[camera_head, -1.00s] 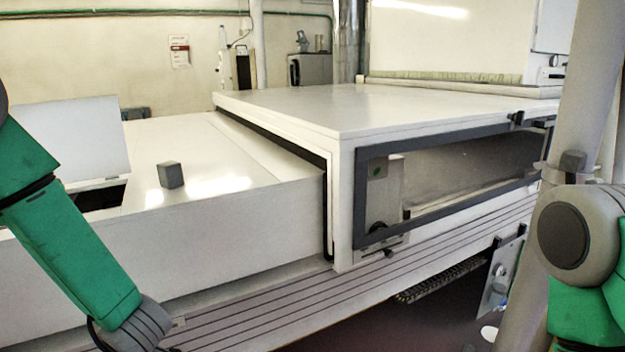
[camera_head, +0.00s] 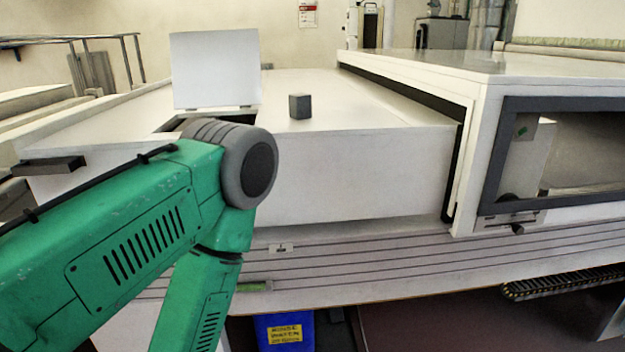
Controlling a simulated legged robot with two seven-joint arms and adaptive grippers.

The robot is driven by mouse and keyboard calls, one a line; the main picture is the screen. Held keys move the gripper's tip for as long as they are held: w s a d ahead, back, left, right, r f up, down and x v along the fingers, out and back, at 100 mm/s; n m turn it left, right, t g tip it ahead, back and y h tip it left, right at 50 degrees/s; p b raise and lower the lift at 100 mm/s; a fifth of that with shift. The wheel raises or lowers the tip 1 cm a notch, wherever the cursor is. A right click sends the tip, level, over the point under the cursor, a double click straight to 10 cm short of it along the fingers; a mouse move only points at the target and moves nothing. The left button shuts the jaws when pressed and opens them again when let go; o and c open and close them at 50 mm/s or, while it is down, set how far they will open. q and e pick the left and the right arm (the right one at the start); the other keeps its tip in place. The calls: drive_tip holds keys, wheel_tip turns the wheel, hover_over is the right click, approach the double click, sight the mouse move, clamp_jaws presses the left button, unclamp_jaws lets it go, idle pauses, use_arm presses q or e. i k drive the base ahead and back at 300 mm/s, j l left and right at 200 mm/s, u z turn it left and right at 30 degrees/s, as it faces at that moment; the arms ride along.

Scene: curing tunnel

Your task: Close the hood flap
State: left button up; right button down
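The hood flap (camera_head: 214,70) is a white panel standing raised, close to upright, on top of the white hood (camera_head: 370,148). A dark opening (camera_head: 172,124) shows at its foot, partly hidden by my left arm. A small grey block (camera_head: 299,106) sits on the hood top to the right of the flap. My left arm is green with a grey joint and fills the lower left, in front of the flap. Its gripper is out of the picture. My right arm and gripper are not in view.
A taller white housing (camera_head: 500,66) with a dark-framed window (camera_head: 560,150) stands at the right. A grooved ledge (camera_head: 400,255) runs below the hood. A blue bin (camera_head: 284,332) stands beneath. A dark handle-like bar (camera_head: 48,166) juts out at the left. The hood top right of the block is clear.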

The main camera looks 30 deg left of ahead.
sight(217, 68)
drive_tip(key=u, duration=1.3)
